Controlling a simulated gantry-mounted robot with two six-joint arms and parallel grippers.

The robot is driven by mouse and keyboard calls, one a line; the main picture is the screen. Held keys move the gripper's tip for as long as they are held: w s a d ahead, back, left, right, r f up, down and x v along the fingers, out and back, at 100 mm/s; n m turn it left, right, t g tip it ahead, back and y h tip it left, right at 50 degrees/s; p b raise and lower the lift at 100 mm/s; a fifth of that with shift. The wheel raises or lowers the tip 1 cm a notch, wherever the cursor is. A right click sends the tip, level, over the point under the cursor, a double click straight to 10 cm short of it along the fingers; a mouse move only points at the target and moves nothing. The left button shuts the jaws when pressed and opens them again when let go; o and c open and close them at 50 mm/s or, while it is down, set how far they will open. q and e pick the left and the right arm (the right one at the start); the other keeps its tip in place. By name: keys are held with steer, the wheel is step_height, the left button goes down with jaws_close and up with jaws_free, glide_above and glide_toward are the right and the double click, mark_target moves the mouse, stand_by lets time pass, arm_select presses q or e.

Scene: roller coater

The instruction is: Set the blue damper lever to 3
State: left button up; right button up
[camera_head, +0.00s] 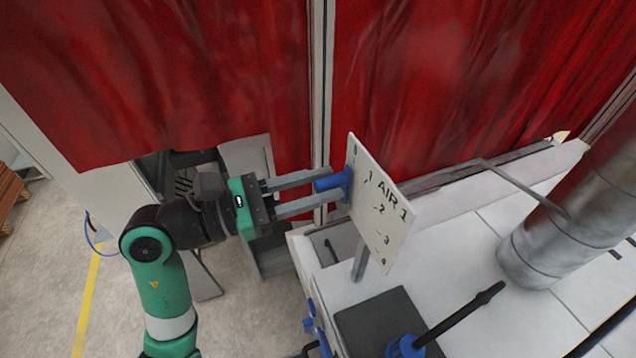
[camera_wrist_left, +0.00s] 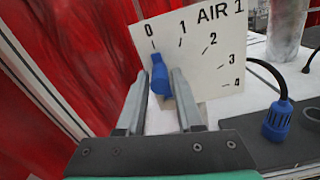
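The blue damper lever (camera_head: 325,184) sits on a white plate (camera_head: 381,222) marked AIR 1, with a scale from 0 to 4. In the left wrist view the lever (camera_wrist_left: 160,76) is beside the 0 mark, at the left end of the scale; the 3 is further right and lower on the plate. My left gripper (camera_head: 333,183) comes from the left, its two fingers on either side of the lever's handle. In the left wrist view the fingers (camera_wrist_left: 160,84) are apart, with gaps showing beside the handle. My right gripper is not in view.
Red curtains (camera_head: 460,80) hang behind the plate. A grey metal duct (camera_head: 570,225) rises at the right. Open floor (camera_head: 110,310) lies at the left.

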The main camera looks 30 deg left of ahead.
arm_select(q)
jaws_close()
stand_by(1.1)
